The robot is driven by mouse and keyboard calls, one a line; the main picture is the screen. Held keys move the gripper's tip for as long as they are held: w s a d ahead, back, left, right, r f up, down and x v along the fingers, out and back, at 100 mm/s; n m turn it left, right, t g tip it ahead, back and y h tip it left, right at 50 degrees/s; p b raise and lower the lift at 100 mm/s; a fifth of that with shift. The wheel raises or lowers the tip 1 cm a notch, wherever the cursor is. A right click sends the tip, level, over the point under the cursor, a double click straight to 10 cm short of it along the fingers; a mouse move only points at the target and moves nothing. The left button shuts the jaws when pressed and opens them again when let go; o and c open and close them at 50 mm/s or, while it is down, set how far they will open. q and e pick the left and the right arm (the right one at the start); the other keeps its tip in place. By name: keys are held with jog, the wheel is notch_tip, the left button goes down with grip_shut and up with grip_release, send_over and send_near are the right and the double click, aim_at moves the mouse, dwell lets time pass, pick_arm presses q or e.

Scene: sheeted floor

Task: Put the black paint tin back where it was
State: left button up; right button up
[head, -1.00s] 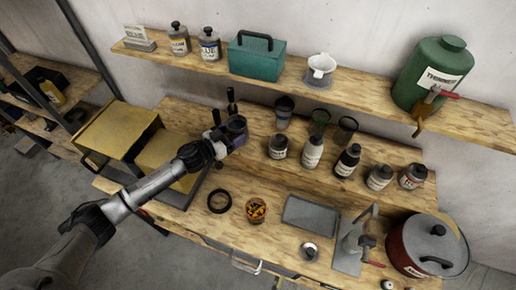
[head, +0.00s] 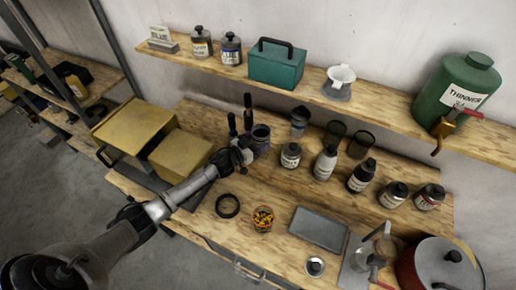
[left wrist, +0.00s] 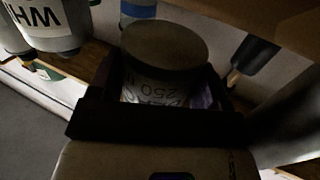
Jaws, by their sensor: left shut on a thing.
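My left gripper (head: 246,151) is shut on a dark paint tin (head: 261,138) at the back left of the workbench. In the left wrist view the tin (left wrist: 165,48) sits between the fingers, with a flat brownish-dark top and a pale label marked 250. Its colour name is not readable. I cannot tell whether its base touches the wood. A white-labelled tin (head: 291,155) stands to its right; it also shows in the left wrist view (left wrist: 45,25). My right gripper is not in view.
Dark upright handles (head: 248,108) stand just behind the held tin. Bottles and tins, including a dark bottle (head: 361,176), line the bench to the right. Yellow boxes (head: 180,156) are left of the gripper. A shelf (head: 390,102) runs above.

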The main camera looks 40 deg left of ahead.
pick_arm(q)
notch_tip(320, 180, down, 4)
jog(key=shift+r+b, duration=0.2)
jog(key=shift+b, duration=0.1)
jog(key=shift+f, duration=0.1)
jog(key=shift+f, duration=0.1)
jog(key=shift+f, duration=0.15)
jog(key=o, duration=1.1)
